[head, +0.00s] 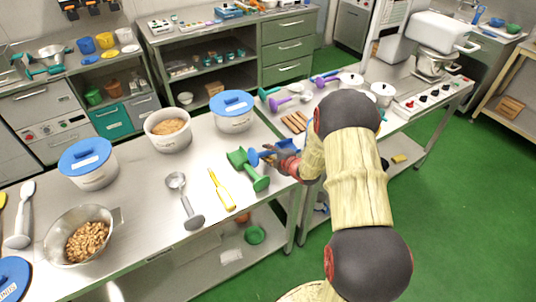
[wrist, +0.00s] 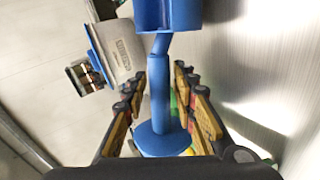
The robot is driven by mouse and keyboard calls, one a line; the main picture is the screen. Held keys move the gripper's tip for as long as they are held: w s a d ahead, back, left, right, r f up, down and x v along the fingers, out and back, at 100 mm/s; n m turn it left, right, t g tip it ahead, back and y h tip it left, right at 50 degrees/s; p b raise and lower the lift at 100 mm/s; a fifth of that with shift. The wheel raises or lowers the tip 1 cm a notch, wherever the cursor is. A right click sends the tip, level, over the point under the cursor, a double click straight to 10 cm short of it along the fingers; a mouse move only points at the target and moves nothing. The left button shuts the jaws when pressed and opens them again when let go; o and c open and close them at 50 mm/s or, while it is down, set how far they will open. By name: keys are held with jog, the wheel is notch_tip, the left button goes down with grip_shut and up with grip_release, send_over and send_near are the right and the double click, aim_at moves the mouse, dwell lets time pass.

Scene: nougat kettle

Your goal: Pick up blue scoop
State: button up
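The blue scoop (wrist: 160,100) lies in the middle of the wrist view, its bowl at the top edge and its round end disc at the bottom. My gripper (wrist: 168,84) is open, with one finger on each side of the scoop's handle. I see gaps beside the handle, but cannot tell if either finger touches it. In the head view the blue scoop (head: 287,146) is at the table's right end, partly hidden by my gripper (head: 274,157) and arm.
A green scoop (head: 248,168) lies just left of the blue one. A yellow spatula (head: 221,189) and grey ladle (head: 184,201) lie farther left. A blue-lidded tub (head: 233,112) and a pot of brown food (head: 168,130) stand behind. The table's front edge is close.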

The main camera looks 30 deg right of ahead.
jog(key=c, duration=0.6)
grip_shut()
jog(key=shift+r, duration=0.1)
